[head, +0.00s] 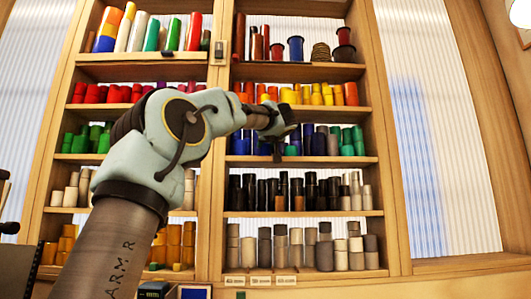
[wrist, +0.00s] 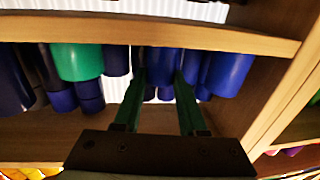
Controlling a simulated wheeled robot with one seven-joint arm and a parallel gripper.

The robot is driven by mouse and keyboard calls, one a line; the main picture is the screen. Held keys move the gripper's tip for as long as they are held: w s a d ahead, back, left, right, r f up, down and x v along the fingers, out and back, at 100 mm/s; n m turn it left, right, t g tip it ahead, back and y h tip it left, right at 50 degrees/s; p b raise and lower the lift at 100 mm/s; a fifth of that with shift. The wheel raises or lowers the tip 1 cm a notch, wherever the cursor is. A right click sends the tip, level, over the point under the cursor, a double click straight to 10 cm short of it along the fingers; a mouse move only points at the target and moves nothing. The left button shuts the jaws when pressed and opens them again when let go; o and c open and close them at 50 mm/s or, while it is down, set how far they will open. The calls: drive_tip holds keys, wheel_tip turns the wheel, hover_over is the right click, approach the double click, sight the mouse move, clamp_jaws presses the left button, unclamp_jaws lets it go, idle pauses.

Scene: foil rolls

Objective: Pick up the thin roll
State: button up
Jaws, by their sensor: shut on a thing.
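My gripper (wrist: 160,78) reaches into a shelf bay in the wrist view, which shows the shelf upside down. Its two dark green fingers are shut on a slim blue roll (wrist: 161,62) that stands between them on the shelf board. In the head view my gripper (head: 277,143) is at the third shelf from the top, in front of the blue and green rolls. The held roll is hidden there behind my gripper and arm.
Other blue rolls (wrist: 230,72) stand close on the right of the fingers in the wrist view. A green roll (wrist: 77,62) and dark rolls are on the left. The shelf boards (head: 305,160) and a wooden upright (wrist: 275,90) bound the bay closely.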

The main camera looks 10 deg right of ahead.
clamp_jaws()
